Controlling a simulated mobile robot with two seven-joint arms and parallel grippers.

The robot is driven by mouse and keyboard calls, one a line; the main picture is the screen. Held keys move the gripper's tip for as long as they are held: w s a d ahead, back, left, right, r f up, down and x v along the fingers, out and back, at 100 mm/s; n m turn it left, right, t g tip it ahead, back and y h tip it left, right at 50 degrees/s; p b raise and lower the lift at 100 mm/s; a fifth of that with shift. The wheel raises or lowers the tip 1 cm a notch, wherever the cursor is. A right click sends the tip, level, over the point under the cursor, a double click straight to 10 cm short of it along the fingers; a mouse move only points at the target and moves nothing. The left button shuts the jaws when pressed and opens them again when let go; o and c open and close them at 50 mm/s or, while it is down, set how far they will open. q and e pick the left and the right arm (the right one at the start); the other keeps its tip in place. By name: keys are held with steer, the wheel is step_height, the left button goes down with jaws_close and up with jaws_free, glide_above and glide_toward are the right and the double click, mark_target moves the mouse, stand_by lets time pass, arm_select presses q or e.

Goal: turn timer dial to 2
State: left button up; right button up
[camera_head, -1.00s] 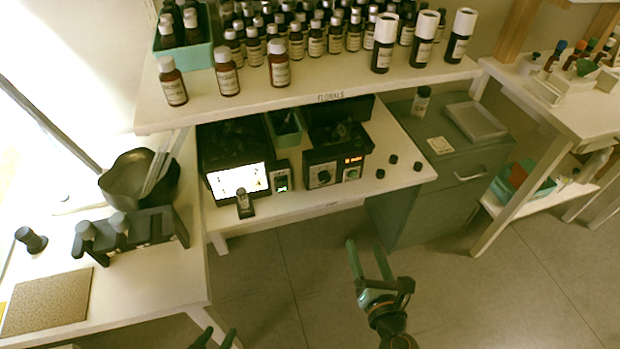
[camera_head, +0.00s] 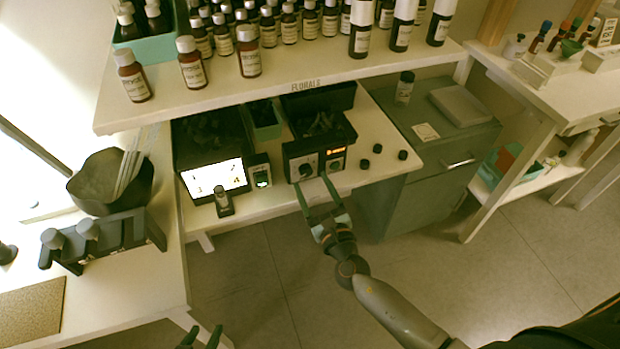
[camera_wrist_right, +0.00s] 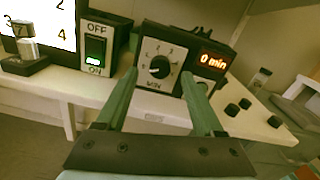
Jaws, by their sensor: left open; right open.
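The timer is a dark box with a black dial (camera_head: 305,170) on a pale plate marked with numbers and "MIN". The dial also shows in the right wrist view (camera_wrist_right: 159,68), beside an orange display (camera_wrist_right: 213,61) reading "0 min". My right gripper (camera_head: 316,185) is open and empty just in front of the timer. In the right wrist view its two fingers (camera_wrist_right: 158,82) stand either side of the dial plate; I cannot tell whether they touch anything. My left gripper (camera_head: 203,335) is open at the bottom edge, far from the timer.
A switch box (camera_wrist_right: 96,50) marked OFF and ON with a green light stands left of the timer, beside a lit screen (camera_head: 214,178). Small black knobs (camera_head: 377,148) lie to the right on the shelf. An upper shelf (camera_head: 290,88) with bottles overhangs the timer.

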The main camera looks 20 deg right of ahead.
mark_target(306, 170)
steer(key=shift+w, duration=1.25)
steer(key=shift+c, duration=0.3)
jaws_close()
